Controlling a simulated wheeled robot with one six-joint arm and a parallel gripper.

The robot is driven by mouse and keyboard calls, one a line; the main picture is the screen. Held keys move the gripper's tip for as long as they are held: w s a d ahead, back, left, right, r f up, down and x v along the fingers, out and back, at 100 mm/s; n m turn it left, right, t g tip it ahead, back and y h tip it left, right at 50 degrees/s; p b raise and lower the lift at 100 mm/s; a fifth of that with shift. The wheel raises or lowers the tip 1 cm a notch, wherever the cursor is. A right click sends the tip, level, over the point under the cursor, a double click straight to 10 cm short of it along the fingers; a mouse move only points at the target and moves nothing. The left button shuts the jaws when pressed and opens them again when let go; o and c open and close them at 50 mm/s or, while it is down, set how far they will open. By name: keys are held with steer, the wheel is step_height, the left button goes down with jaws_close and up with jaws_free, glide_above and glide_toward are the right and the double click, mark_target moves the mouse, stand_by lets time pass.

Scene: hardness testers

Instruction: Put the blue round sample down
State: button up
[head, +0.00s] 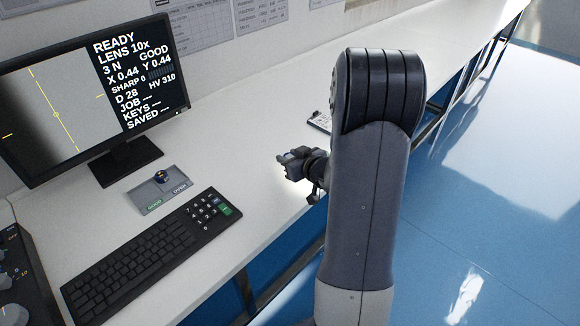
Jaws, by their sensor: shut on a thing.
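My gripper (284,160) is above the white bench, to the right of the keyboard and tray, pointing left. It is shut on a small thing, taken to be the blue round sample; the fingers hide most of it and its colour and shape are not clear. A small grey tray (146,196) lies on the bench below the monitor, with a green GOOD label and a dark OVER label at its front. A small dark blue and gold piece (161,176) stands on the tray, well apart from my gripper.
A black keyboard (140,262) lies in front of the tray. A monitor (85,95) stands behind it, showing READY and GOOD. A dark instrument (15,270) is at the lower left. A clipboard (321,121) lies behind my arm. The bench between tray and gripper is clear.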

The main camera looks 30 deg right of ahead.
step_height(320, 180, up, 2)
steer(key=shift+r, duration=0.1)
steer(key=shift+a, duration=0.2)
steer(key=shift+m+h, duration=0.7)
steer(key=shift+h, duration=0.1)
steer(key=a+f+p, duration=0.1)
steer(key=a, duration=0.3)
steer(key=s+a+f+p, duration=0.1)
steer(key=a+f, duration=0.1)
steer(key=a, duration=0.3)
steer(key=a+f+p, duration=0.1)
steer(key=a, duration=0.4)
steer(key=shift+s+f, duration=0.15)
steer(key=shift+s, duration=0.1)
steer(key=shift+s+a+f+p, duration=0.25)
steer(key=shift+s+p, duration=0.05)
steer(key=shift+s, duration=0.05)
steer(key=shift+n+y, duration=0.7)
steer(key=shift+y, duration=0.1)
steer(key=d+r+b, duration=0.1)
steer(key=d, duration=0.4)
steer(key=w+d+r+b, duration=0.1)
steer(key=d+r, duration=0.1)
steer(key=d, duration=0.3)
steer(key=w+d+r+b, duration=0.1)
steer(key=d, duration=0.4)
steer(key=shift+w+r, duration=0.1)
steer(key=shift+r, duration=0.25)
